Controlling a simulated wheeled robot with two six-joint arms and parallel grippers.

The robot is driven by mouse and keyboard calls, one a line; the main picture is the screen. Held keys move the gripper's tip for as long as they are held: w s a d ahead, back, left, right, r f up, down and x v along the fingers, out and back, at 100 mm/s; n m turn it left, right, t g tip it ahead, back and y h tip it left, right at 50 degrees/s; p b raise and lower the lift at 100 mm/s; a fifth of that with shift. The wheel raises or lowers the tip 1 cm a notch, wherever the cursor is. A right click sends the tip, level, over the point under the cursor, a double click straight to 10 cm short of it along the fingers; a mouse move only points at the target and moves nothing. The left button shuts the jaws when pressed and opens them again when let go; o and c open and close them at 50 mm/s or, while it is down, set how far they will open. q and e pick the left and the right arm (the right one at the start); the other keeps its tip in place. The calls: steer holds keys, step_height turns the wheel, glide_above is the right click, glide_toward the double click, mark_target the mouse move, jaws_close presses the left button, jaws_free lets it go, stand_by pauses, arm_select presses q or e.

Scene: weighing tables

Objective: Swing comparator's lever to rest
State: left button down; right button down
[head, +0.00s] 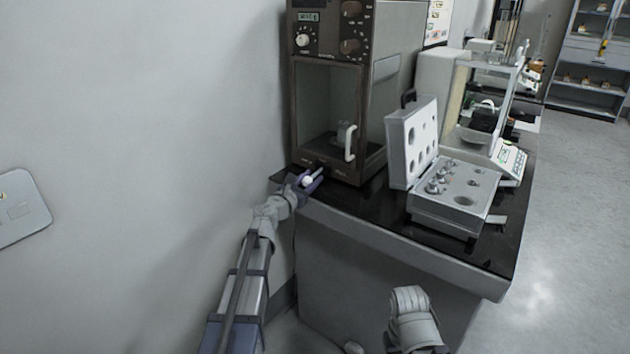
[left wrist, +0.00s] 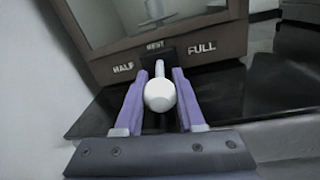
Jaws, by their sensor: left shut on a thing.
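The comparator (head: 340,95) is a tall brown cabinet with a glass front at the back left of the black table. Its lever, with a white round knob (left wrist: 160,95), sticks out at the bottom front. In the left wrist view the lever lines up with the REST mark (left wrist: 156,46), between HALF (left wrist: 123,68) and FULL (left wrist: 202,49). My left gripper (head: 312,181) is at the lever, its purple fingers on both sides of the knob, shut on it. The knob also shows in the head view (head: 307,181). In the head view, part of my right arm shows at the bottom; its fingers do not show.
An open weight case (head: 452,222) with several weights stands right of the comparator on the black table (head: 375,215). A glass-sided balance (head: 490,115) stands behind it. A grey wall is left of my left arm. Floor is clear at right.

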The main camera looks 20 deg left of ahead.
arm_select(q)
steer(key=shift+w+a+m+h, duration=0.15)
steer(key=shift+a+m+h, duration=0.2)
steer(key=shift+m+h, duration=0.25)
steer(key=shift+h, duration=0.3)
steer(key=c, duration=0.5)
jaws_free()
steer(key=v, duration=0.8)
steer(key=shift+r, duration=0.15)
